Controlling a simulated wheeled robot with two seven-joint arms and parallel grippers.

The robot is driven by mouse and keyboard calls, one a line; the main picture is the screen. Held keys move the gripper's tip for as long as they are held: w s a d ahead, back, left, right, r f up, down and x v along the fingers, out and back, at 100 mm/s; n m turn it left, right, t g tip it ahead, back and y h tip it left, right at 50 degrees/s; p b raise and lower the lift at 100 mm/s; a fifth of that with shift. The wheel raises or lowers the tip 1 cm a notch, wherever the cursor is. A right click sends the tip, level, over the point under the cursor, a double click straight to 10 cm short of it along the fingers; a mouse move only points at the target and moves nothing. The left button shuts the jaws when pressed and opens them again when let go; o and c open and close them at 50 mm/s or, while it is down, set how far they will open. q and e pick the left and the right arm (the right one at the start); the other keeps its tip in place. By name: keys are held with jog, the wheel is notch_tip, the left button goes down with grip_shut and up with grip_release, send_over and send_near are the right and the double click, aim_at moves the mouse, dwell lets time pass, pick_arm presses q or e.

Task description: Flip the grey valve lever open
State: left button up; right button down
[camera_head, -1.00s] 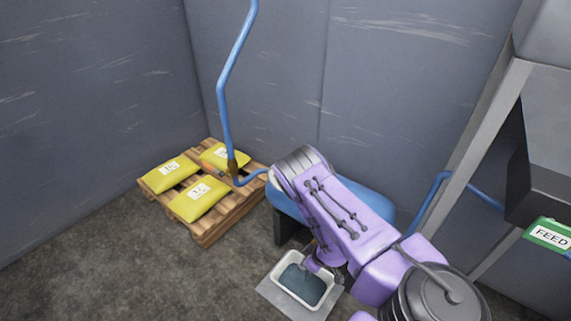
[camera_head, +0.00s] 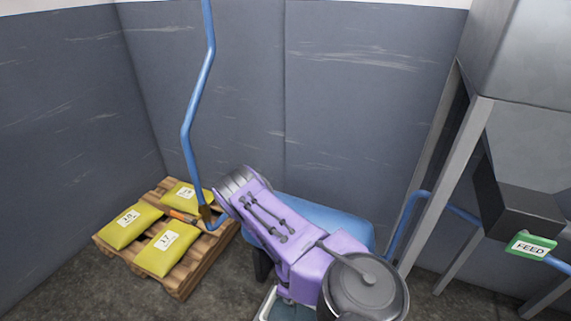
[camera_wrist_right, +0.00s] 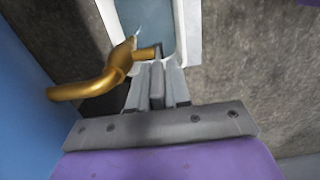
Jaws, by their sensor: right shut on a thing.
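In the right wrist view, a brass tap (camera_wrist_right: 100,86) comes in from the left and ends over a white-rimmed tray (camera_wrist_right: 194,35). My right gripper (camera_wrist_right: 159,85) is right beside the tap's end. It is shut, with a narrow grey piece between its fingers that looks like the grey valve lever (camera_wrist_right: 157,84); the lever is mostly hidden by the fingers. In the head view, my purple right arm hides the tap and gripper, and the tray (camera_head: 268,302) shows only in part below it. My left gripper is not in view.
A blue tank (camera_head: 325,215) stands behind my arm, with blue pipes (camera_head: 190,110) on both sides. A wooden pallet (camera_head: 195,272) with yellow bags (camera_head: 166,250) is at left.

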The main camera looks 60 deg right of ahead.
jog(key=c, duration=1.2)
grip_release()
jog(key=shift+o, duration=0.2)
notch_tip(320, 180, up, 10)
jog(key=p, duration=0.3)
jog(key=shift+w+r+p, duration=0.1)
jog(key=shift+r+p, duration=0.15)
jog(key=shift+p, duration=0.05)
